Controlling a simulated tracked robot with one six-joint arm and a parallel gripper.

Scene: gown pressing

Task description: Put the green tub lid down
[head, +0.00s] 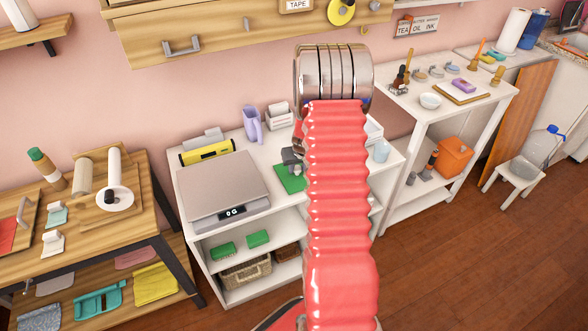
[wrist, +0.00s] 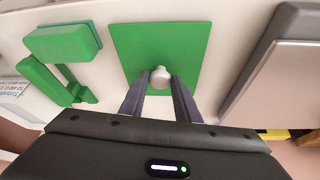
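The green tub lid (wrist: 188,45) is a flat green square with a pale round knob in its middle. My gripper (wrist: 160,82) has its two dark fingers on either side of the knob, close against it, and looks shut on it. In the head view the lid (head: 290,180) shows partly beside my arm, flat at the white counter top (head: 240,226). My arm hides its right part. I cannot tell whether it rests on the counter or hangs just above it.
A grey scale (head: 222,188) stands left of the lid. A purple jug (head: 252,126) and a white holder (head: 279,117) stand behind. In the wrist view a green block (wrist: 62,41) and a green bracket-like piece (wrist: 50,80) lie left of the lid.

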